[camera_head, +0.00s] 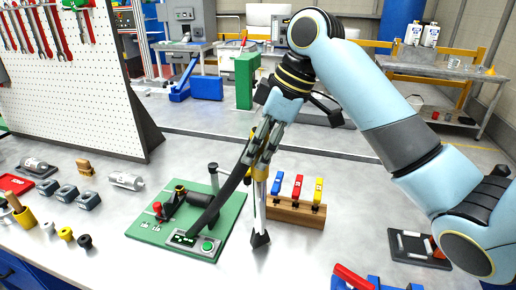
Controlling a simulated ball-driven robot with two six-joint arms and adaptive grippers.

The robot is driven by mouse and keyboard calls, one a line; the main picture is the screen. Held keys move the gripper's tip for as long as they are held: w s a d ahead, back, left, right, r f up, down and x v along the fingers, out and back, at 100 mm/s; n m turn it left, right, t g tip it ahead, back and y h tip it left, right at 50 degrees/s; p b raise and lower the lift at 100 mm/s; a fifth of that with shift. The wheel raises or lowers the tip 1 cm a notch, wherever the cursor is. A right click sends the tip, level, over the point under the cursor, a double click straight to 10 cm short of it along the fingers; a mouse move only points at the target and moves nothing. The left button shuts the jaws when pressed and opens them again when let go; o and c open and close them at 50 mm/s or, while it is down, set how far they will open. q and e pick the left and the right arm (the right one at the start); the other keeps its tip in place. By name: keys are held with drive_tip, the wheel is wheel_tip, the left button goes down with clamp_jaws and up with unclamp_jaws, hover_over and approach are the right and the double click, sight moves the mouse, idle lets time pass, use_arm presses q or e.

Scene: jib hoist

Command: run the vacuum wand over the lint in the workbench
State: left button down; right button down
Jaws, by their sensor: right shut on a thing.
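My right gripper (261,160) points down over the workbench (325,245) and is shut on the vacuum wand (260,205). The wand is a slim pale tube with a yellow band near the fingers and a dark flared nozzle at its lower end. It stands nearly upright, with the nozzle close to the bench top; I cannot tell whether it touches. A dark, hose-like length slants from the gripper down to the left, over the green board. I cannot make out any lint. My left gripper is not in view.
Left of the wand is a green board (150,229) with a small hoist and a button box (193,243). Close behind on the right is a wooden block (296,211) with blue, red and yellow handles. A white pegboard (80,95) stands at the left.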

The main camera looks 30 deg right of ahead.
drive_tip(key=shift+w+d, duration=0.35)
drive_tip(key=shift+d+p, duration=0.2)
drive_tip(key=shift+p, duration=0.15)
drive_tip(key=shift+s+d+p, duration=0.55)
drive_tip(key=shift+s+d, duration=0.1)
drive_tip(key=shift+d, duration=0.05)
wheel_tip(320, 180, up, 9)
drive_tip(key=p, duration=0.2)
idle(0.7)
idle(0.6)
